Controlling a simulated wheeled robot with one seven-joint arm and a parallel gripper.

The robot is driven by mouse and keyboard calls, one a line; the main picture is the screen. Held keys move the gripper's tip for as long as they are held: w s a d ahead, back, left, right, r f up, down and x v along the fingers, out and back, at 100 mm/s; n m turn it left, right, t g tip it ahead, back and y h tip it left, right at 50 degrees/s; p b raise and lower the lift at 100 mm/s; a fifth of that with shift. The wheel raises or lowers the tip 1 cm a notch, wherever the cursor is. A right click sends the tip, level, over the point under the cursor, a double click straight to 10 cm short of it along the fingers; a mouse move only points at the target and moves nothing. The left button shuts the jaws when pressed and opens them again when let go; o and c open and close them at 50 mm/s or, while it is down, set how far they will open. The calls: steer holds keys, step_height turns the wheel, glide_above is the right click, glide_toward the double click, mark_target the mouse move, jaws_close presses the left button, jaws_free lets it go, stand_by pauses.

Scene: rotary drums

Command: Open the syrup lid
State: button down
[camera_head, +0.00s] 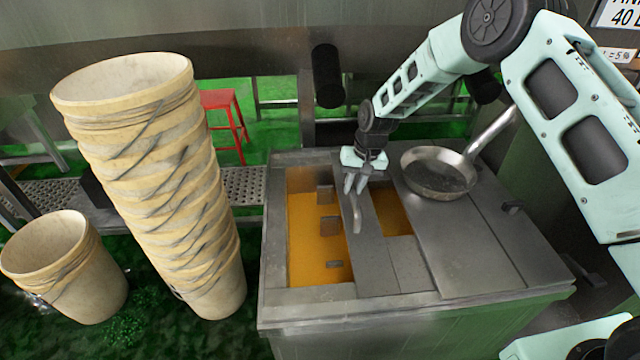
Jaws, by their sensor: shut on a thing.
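The syrup tank (420,311) is a grey metal box at the centre. Orange syrup (308,250) shows through a wide opening on its left side, and a smaller patch of syrup (397,222) shows further right. Between them lies a narrow grey metal lid (372,262) with an upright curved handle (357,216). My gripper (355,186) points down at the far end of this lid and is shut on the handle. The fingers hide the exact contact. The lid looks flat on the tank, but I cannot tell whether it is slightly raised.
A metal pan (440,172) rests on the tank's right cover, its handle pointing up right. A tall leaning stack of cream buckets (170,190) and a single bucket (65,265) stand left of the tank. A red stool (228,120) stands behind. A dark cylinder (327,75) hangs above the tank's back.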

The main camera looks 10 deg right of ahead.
glide_above(387, 203)
steer(key=shift+w, duration=0.1)
stand_by(0.4)
steer(key=c, duration=1.3)
jaws_free()
steer(key=d+r, duration=0.1)
steer(key=r, duration=0.7)
steer(key=d+r, duration=0.2)
steer(key=r, duration=0.7)
steer(key=shift+d, duration=0.25)
